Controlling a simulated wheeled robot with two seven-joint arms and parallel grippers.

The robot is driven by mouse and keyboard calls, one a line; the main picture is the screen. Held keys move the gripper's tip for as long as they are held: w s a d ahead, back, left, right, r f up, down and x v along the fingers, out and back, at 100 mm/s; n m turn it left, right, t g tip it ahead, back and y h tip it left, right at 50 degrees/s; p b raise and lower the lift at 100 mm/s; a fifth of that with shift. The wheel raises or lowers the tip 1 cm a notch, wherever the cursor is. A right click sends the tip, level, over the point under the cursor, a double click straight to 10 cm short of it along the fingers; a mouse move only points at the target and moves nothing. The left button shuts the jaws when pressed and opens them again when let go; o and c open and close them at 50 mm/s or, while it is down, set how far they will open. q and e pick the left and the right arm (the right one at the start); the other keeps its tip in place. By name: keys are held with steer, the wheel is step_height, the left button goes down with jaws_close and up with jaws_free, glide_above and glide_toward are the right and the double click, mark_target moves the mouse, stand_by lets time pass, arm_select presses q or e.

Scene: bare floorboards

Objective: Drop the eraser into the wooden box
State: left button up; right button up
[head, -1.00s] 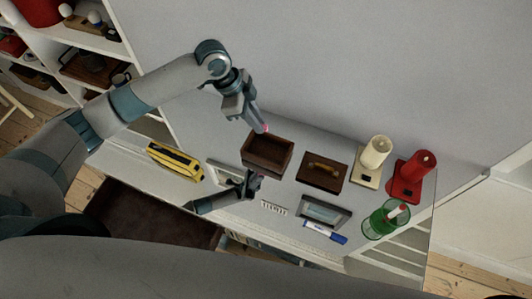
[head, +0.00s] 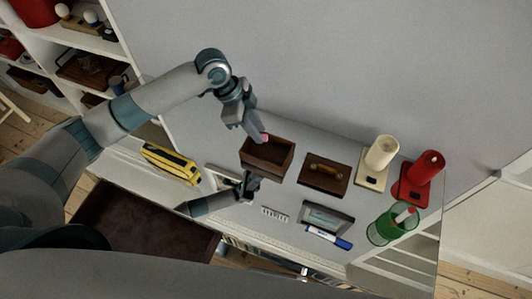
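The dark wooden box (head: 283,168) stands open on the white shelf top. A small pink eraser (head: 266,137) shows at the fingertips of my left gripper (head: 261,135), which is shut on it at the box's back rim; whether it is above or inside the rim I cannot tell. My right gripper (head: 250,187) is dark and sits close against the front left of the box. Its fingers are too small and dark to tell whether they are open, and whether it touches the box is unclear.
A wooden lid with a handle (head: 322,178) lies right of the box.

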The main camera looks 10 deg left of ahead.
arm_select(q)
steer(key=shift+o, duration=0.9)
steer(key=shift+a+r, duration=0.25)
steer(key=shift+r, duration=0.2)
steer(key=b+v, duration=0.4)
steer(key=v, duration=1.2)
steer(key=shift+r, duration=0.2)
steer(key=shift+a, duration=0.1)
